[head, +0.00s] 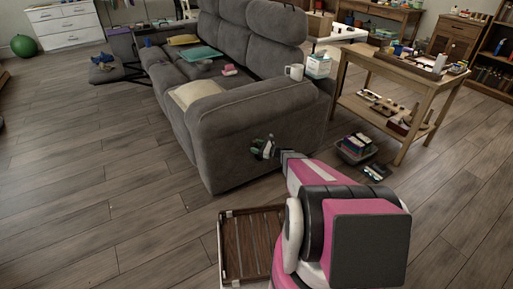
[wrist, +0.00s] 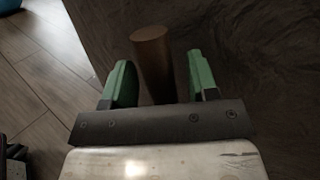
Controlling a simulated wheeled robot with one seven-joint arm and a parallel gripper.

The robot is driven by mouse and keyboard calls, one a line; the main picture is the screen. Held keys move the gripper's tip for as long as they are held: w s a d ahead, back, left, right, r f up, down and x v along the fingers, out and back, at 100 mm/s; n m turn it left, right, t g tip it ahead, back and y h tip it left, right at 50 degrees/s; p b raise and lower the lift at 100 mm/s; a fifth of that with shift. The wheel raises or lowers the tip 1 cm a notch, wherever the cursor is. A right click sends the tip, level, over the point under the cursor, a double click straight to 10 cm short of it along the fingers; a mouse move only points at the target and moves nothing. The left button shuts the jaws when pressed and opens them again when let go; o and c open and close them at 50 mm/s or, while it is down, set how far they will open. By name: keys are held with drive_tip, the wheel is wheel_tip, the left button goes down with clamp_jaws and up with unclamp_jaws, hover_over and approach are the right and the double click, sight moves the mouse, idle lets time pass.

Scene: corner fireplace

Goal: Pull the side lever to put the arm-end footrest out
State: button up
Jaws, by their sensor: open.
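The grey sofa (head: 235,140) stands with its near arm end facing me. In the wrist view, the lever (wrist: 152,62), a brown rounded bar, stands out between my gripper's two green fingers (wrist: 158,85). There are visible gaps on both sides. In the head view my gripper (head: 263,148) is at the sofa's arm side, low on the panel, and the lever is hidden or too small to make out there. My gripper is open around the lever. No extended footrest shows at the near arm end.
A wooden side table (head: 400,90) with items stands to the right of the sofa. A small bin of boxes (head: 355,150) is on the floor beside it. A slatted wooden tray (head: 250,240) lies near my base. The floor (head: 90,190) left of the sofa is clear.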

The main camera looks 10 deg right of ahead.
clamp_jaws()
